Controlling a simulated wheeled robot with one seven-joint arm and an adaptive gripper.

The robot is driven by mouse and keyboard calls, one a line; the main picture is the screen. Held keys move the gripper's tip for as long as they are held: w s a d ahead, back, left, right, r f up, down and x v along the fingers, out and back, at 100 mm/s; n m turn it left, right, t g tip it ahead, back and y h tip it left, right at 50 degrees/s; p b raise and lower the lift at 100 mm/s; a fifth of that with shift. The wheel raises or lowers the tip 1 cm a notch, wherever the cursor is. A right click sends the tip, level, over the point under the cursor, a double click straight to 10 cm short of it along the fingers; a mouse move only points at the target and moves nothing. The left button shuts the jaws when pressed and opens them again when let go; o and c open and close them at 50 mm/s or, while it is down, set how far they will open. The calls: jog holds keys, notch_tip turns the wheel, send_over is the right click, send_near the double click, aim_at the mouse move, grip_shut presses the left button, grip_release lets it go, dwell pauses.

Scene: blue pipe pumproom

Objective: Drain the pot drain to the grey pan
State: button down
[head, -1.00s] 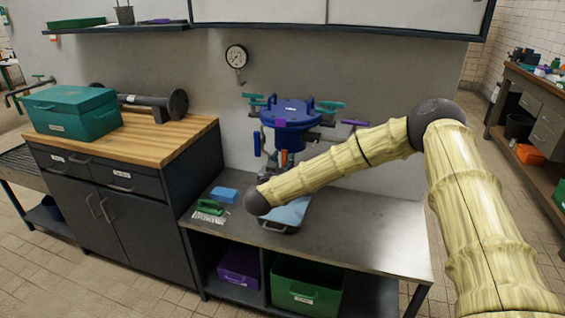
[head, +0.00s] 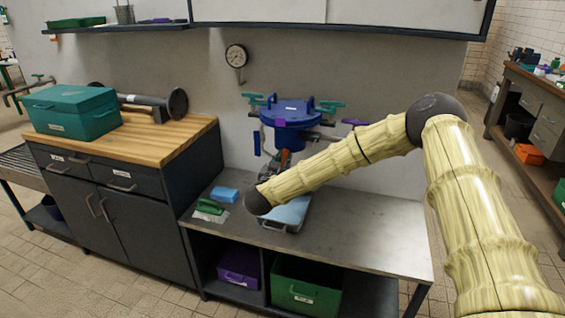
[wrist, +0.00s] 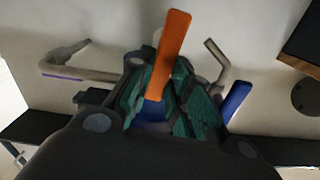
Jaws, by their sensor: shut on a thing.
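The pot (head: 291,113) is a blue lidded vessel with teal clamps, fixed at the wall above the steel bench. Under it, an orange drain handle (head: 284,158) shows partly behind my arm. The grey pan (head: 281,228) sits on the bench below, its inside light blue and partly covered by my arm; I cannot tell whether it holds liquid. In the wrist view, the teal fingers of my gripper (wrist: 160,112) are shut on the orange handle (wrist: 173,45), which sticks up tilted from between them. The drain outlet is hidden.
A blue sponge (head: 224,194) and a green brush (head: 209,207) lie left of the pan. A purple bin (head: 239,267) and a green bin (head: 305,290) stand on the shelf below. The bench's right side is clear. A pressure gauge (head: 236,56) hangs on the wall.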

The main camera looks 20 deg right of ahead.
jog(key=shift+s+d+f+m+b, duration=0.25)
jog(key=shift+m+b, duration=1.3)
jog(key=shift+m, duration=1.2)
jog(key=shift+d+f+m+b, duration=0.15)
jog(key=shift+f+m+b, duration=0.2)
jog(key=shift+m+b, duration=1.85)
jog(key=shift+s+d+f+m+b, duration=0.25)
jog(key=shift+m+b, duration=0.7)
jog(key=shift+m, duration=2.4)
jog(key=shift+w+a, duration=0.1)
jog(key=c, duration=1.3)
grip_release()
jog(key=v, duration=1.2)
